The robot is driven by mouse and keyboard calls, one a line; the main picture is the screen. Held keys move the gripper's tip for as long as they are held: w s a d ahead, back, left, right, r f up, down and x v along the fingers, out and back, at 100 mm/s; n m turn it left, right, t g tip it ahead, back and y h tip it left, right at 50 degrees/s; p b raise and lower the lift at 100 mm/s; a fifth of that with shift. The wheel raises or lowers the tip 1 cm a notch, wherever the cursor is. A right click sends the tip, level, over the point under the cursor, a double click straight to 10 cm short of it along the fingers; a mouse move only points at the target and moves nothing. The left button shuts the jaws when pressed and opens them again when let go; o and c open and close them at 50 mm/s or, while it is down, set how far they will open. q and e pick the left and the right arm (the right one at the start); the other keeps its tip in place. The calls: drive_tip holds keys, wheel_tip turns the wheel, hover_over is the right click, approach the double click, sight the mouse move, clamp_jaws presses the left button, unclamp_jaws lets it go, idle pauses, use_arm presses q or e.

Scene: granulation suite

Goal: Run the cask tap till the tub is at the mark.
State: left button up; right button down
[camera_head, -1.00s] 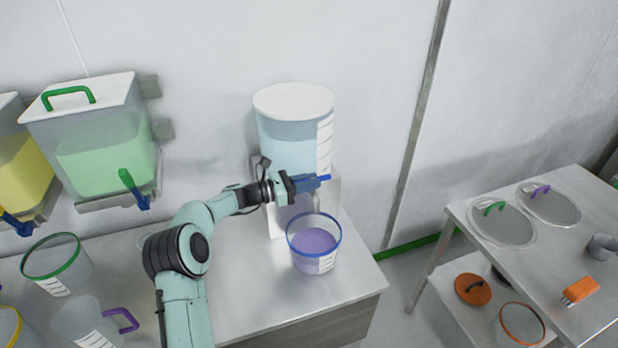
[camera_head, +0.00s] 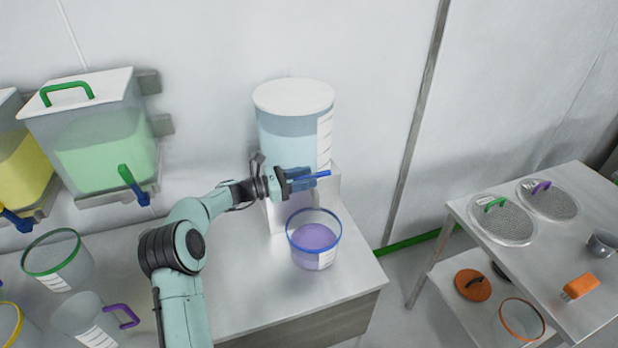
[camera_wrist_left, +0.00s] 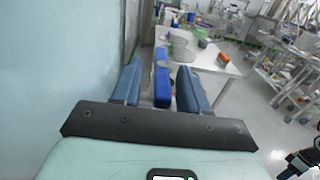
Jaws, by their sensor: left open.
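The cask (camera_head: 290,138) is a clear cylinder with a white lid, a white scale strip and pale blue liquid, on a white stand. Its blue tap lever (camera_head: 322,174) points right. The tub (camera_head: 314,257) stands below, in front of the stand, upright, with a blue rim, purple liquid and a white scale label. I cannot tell the level against a mark. My left gripper (camera_head: 301,180) is open at the tap; in the left wrist view the blue lever (camera_wrist_left: 162,84) stands between its spread fingers, with gaps on both sides.
A green-liquid tank (camera_head: 105,150) with a green tap hangs at left. A green-rimmed tub (camera_head: 55,262) and a purple-handled jug (camera_head: 88,322) stand on the left counter. A steel table (camera_head: 535,260) at right holds sieves and an orange brush (camera_head: 579,287).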

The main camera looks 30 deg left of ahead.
use_arm(q)
drive_tip(key=b+v, duration=0.1)
drive_tip(key=v, duration=1.1)
drive_tip(key=shift+b, duration=0.3)
use_arm(e)
drive_tip(key=shift+s+f, duration=1.25)
drive_tip(key=shift+s, duration=0.25)
